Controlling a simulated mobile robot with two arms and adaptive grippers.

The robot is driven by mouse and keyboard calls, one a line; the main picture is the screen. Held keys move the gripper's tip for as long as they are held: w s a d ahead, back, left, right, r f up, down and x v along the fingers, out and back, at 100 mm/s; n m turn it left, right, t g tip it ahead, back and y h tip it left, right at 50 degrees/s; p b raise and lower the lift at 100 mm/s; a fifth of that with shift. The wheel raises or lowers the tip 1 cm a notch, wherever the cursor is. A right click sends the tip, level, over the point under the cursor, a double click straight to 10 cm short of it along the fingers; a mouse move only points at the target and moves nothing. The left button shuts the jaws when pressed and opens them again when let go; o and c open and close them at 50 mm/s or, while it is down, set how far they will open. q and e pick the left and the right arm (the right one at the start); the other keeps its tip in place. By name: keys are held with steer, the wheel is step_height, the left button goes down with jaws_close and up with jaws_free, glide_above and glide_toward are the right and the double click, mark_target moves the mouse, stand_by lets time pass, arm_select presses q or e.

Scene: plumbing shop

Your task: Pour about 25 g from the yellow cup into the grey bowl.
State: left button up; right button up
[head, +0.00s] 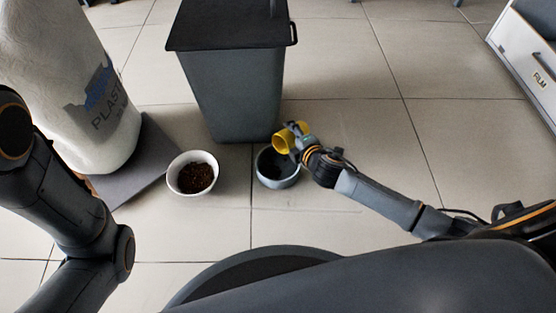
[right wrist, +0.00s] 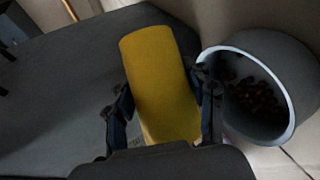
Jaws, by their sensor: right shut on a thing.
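The yellow cup (head: 284,141) is held by my right gripper (head: 299,147) just above the far right rim of the grey bowl. The cup lies tipped over on its side, with its mouth towards the left; I cannot see any stream falling. In the right wrist view the two fingers (right wrist: 166,98) are closed on both sides of the cup (right wrist: 160,75). The grey bowl (head: 278,184) stands on the floor. It also shows in the right wrist view (right wrist: 278,50), beside the cup, with brown pieces inside. My left gripper is out of view; only its arm shows.
A white bowl (head: 178,186) of brown pieces stands left of the grey bowl. A dark grey bin (head: 232,95) stands right behind them. A white sack (head: 75,100) stands on a grey slab (head: 150,165) at left. A white cabinet (head: 525,55) is far right. Open floor lies between.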

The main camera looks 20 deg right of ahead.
steer(key=shift+s+a+r+n+t+h, duration=0.15)
steer(key=shift+r+n+t+h, duration=0.15)
steer(key=shift+r+n+t, duration=0.15)
stand_by(2.0)
steer(key=shift+s+a+r+n+t+h, duration=0.1)
steer(key=shift+a+r+n+t+h, duration=0.2)
steer(key=shift+r+n+t+h, duration=0.35)
stand_by(2.6)
